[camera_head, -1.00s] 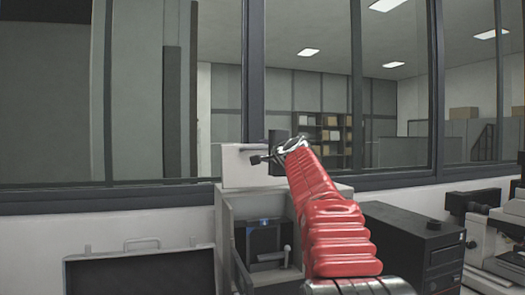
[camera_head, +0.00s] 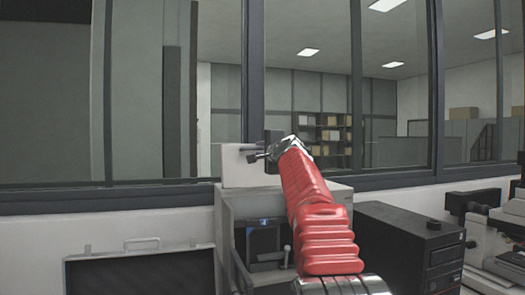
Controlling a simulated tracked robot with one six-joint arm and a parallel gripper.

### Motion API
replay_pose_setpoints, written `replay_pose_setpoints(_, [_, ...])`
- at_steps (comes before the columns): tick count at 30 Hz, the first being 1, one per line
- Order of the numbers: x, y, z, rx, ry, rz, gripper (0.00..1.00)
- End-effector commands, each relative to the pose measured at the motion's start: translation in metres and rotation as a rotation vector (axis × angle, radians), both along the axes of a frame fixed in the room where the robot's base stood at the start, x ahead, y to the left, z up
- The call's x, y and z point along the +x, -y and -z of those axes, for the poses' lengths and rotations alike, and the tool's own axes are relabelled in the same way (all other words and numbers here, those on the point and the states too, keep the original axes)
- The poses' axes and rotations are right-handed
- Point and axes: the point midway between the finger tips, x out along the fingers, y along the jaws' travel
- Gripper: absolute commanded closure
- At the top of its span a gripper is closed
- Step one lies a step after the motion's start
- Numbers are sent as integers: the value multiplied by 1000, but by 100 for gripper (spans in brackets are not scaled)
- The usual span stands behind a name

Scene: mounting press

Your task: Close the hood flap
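The hood flap (camera_head: 240,170) is a pale panel standing upright above the top of the light grey press housing (camera_head: 228,216). The housing's front is open, with a dark interior, a small blue light and a grey lever (camera_head: 285,256) in view. My gripper (camera_head: 254,156) is at the flap's upper right, at the end of my red arm. Its dark fingers overlap the flap in the picture; I cannot tell whether they touch it. The fingertips are small and partly hidden, so their opening is unclear.
An open black case (camera_head: 140,272) lies at lower left. A black computer tower (camera_head: 410,245) stands right of the press, with a white microscope (camera_head: 495,245) at far right. A window with dark frames (camera_head: 255,75) runs behind the press.

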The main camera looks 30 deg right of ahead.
Motion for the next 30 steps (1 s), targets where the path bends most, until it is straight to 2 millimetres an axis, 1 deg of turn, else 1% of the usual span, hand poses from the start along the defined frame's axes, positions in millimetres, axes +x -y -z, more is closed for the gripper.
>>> replay_pose_setpoints(1, [0, 0, 0, 0, 0, 0, 88])
replay_pose_setpoints(6, [0, 0, 0, 0, -1, 0, 100])
replay_pose_setpoints(7, [0, 0, 0, 0, -1, 0, 100])
replay_pose_setpoints(19, [1, 0, 1, 0, -2, -1, 100])
replay_pose_setpoints(20, [0, 5, 2, 1, -2, 1, 100])
replay_pose_setpoints(30, [-3, -1, 5, 1, -4, 0, 100])
